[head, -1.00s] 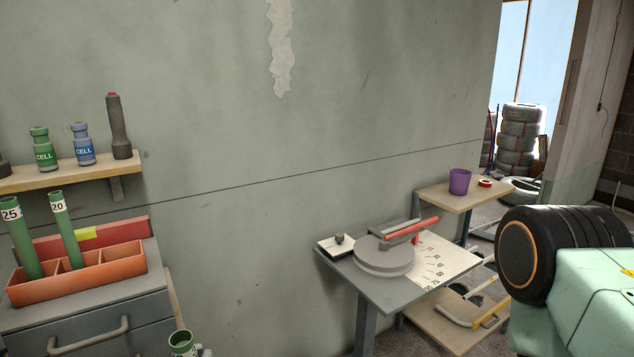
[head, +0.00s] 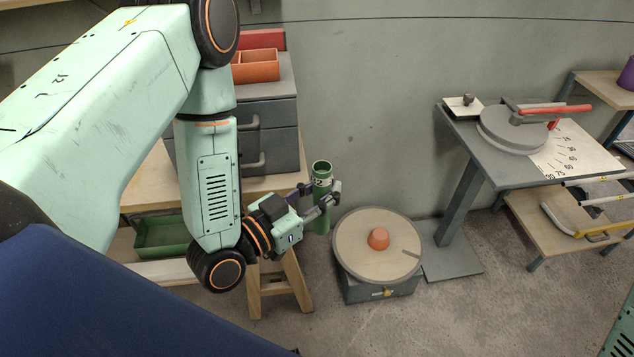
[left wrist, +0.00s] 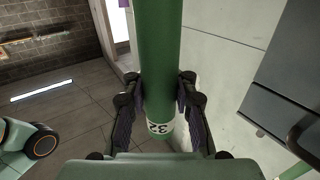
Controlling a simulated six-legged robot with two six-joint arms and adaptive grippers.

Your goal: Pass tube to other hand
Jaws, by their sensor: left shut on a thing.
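The green tube (head: 321,190), open at its top end and with a white band, stands upright in the head view near the picture's middle. My left gripper (head: 325,197) is shut on it, with one finger on each side. In the left wrist view the tube (left wrist: 160,60) runs between both fingers of the left gripper (left wrist: 160,98), and its white band reads 32. My right gripper is not in view; only a bit of green, perhaps mine, shows at the lower right edge of the head view.
A round wooden-topped turntable (head: 350,255) on a grey box stands right of the tube. A grey bending table (head: 480,150) with a disc and red-handled lever is farther right. A grey drawer cabinet (head: 285,150) with an orange divided tray (head: 262,67) is behind. Floor in front is clear.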

